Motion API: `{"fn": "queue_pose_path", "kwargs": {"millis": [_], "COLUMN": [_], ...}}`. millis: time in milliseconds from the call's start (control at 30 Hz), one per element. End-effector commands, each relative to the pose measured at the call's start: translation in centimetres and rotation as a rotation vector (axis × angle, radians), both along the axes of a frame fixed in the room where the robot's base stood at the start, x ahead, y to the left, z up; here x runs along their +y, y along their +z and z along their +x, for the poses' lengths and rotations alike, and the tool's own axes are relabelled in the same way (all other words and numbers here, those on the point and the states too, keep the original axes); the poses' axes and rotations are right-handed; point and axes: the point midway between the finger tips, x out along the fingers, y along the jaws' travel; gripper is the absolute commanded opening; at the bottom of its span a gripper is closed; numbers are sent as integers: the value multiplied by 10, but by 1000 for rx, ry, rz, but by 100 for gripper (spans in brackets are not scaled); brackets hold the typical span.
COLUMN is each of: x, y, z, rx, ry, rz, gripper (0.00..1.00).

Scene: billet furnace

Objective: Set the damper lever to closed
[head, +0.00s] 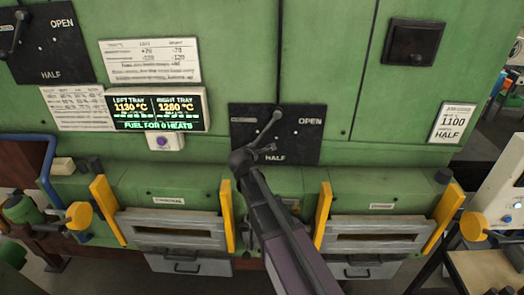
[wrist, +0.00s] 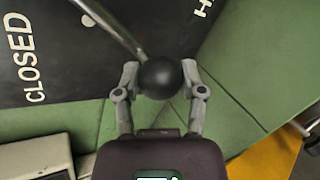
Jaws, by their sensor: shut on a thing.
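The damper lever (head: 266,126) is a grey rod on a black plate (head: 305,145) marked OPEN at right and HALF at the bottom. Its rod slants down and left from the pivot, between the left mark and HALF. In the wrist view the rod (wrist: 112,27) ends in a black ball knob (wrist: 160,77), with CLOSED on the plate to its left and part of HALF at upper right. My gripper (wrist: 161,80) is shut on the knob, one finger on each side. In the head view my gripper (head: 245,160) and arm partly cover the lever's lower end.
Another black plate (head: 60,45) with a lever stands at upper left. A lit display (head: 155,110) with a purple button below sits left of the damper plate. Two tray doors (head: 172,232) (head: 375,235) with yellow side bars lie below. My arm passes between them.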

Motion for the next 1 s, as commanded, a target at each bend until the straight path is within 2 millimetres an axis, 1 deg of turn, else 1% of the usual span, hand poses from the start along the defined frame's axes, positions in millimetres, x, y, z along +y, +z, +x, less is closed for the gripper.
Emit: {"fn": "queue_pose_path", "kwargs": {"millis": [33, 200, 400, 767, 800, 867, 900, 1000], "x": [4, 13, 17, 18, 18, 18, 18, 18], "y": [7, 12, 14, 14, 14, 14, 14, 14], "z": [2, 3, 3, 4, 4, 4, 4, 3], "rx": [-7, -14, -19, -21, -21, -20, -19, -18], "ry": [3, 2, 2, 4, 4, 4, 3, 2], "rz": [25, 97, 134, 137, 137, 137, 137, 137], "gripper": [0, 0, 0, 0, 64, 82, 87, 87]}}
